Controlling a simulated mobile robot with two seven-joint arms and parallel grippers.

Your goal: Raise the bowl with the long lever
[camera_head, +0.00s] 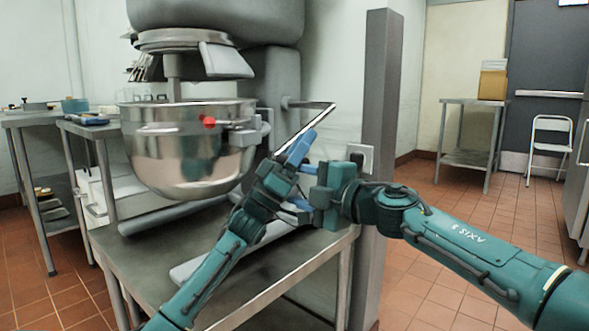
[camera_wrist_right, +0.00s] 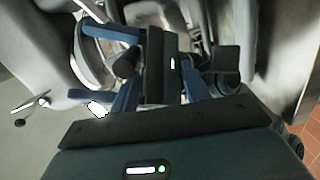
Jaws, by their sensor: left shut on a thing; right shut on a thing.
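The steel bowl (camera_head: 190,145) hangs in the mixer (camera_head: 275,65), below its head. The long lever (camera_head: 321,113) is a thin bent grey rod coming out of the mixer column's right side and angling down-left. My left gripper (camera_head: 299,146) is shut on the lever's lower stretch, hiding its end. My right gripper (camera_head: 307,186) comes in from the right, just below. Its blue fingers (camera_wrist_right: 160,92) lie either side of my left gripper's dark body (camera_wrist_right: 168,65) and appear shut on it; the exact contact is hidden.
The mixer stands on a steel table (camera_head: 265,275). A grey post (camera_head: 379,90) rises close behind my right gripper. Side tables stand at left and far right. The tiled floor at right is open.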

